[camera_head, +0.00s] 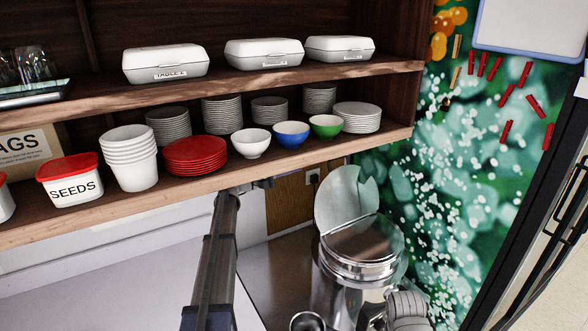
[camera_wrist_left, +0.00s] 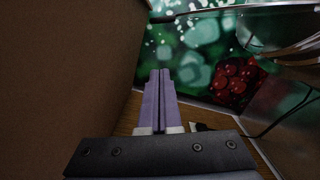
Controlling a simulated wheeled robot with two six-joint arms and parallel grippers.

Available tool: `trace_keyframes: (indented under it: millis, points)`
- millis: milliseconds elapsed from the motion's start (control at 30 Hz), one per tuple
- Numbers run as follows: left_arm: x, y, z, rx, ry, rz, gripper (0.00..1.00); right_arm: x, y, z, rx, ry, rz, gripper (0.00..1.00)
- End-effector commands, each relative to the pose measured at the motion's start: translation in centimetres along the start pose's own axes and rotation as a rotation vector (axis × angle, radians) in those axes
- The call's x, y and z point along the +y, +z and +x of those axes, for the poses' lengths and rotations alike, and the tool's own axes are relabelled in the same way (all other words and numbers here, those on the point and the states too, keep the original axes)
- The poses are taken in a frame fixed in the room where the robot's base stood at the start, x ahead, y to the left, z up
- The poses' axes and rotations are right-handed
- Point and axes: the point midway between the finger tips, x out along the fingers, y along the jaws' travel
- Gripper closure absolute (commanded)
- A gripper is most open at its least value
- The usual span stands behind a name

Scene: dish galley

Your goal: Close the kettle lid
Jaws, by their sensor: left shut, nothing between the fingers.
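The silver kettle (camera_head: 362,262) stands on the dark counter at lower centre-right in the head view. Its round metal lid (camera_head: 337,198) is open and stands nearly upright at the kettle's back left. My left arm reaches up to the shelf's front edge, left of the lid; its gripper (camera_head: 264,183) is mostly hidden there. In the left wrist view my left gripper's purple fingers (camera_wrist_left: 160,74) are together and empty. A shiny metal piece (camera_wrist_left: 285,30) at upper right there may be the lid; the fingers are apart from it. My right gripper is not seen.
A wooden shelf (camera_head: 215,185) with bowls, plates and tubs overhangs the counter close to my left wrist. A brown surface (camera_wrist_left: 60,70) fills the left of the wrist view. A patterned green wall (camera_head: 440,200) stands behind the kettle. A small metal cup (camera_head: 307,322) is at the bottom.

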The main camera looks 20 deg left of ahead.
Motion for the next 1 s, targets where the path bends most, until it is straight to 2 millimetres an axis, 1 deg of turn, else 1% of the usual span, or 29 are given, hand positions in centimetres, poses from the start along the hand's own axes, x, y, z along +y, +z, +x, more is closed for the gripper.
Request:
trace_keyframes:
  millis: [33, 100, 333, 400, 600, 733, 1000]
  points:
    - [0.1, -0.1, 1.3, -0.003, -0.001, 0.0, 1.0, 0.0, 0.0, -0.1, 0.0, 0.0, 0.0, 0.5]
    - [0.1, -0.1, 2.8, -0.003, -0.002, 0.0, 1.0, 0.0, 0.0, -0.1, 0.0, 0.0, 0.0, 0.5]
    - [0.0, -0.1, 7.2, -0.002, -0.002, 0.0, 1.0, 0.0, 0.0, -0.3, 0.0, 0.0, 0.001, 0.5]
    - [0.2, 1.7, 7.1, -0.002, -0.001, 0.0, 1.0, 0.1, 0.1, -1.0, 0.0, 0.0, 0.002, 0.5]
    - [0.1, 3.5, 7.5, -0.001, -0.001, 0.001, 1.0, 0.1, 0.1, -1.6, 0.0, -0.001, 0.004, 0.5]
    - [0.0, 3.9, 7.7, -0.001, -0.001, 0.001, 1.0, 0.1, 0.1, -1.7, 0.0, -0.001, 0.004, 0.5]
    - [0.0, 3.9, 7.8, 0.0, -0.001, 0.001, 1.0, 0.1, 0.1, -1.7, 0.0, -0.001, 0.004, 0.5]
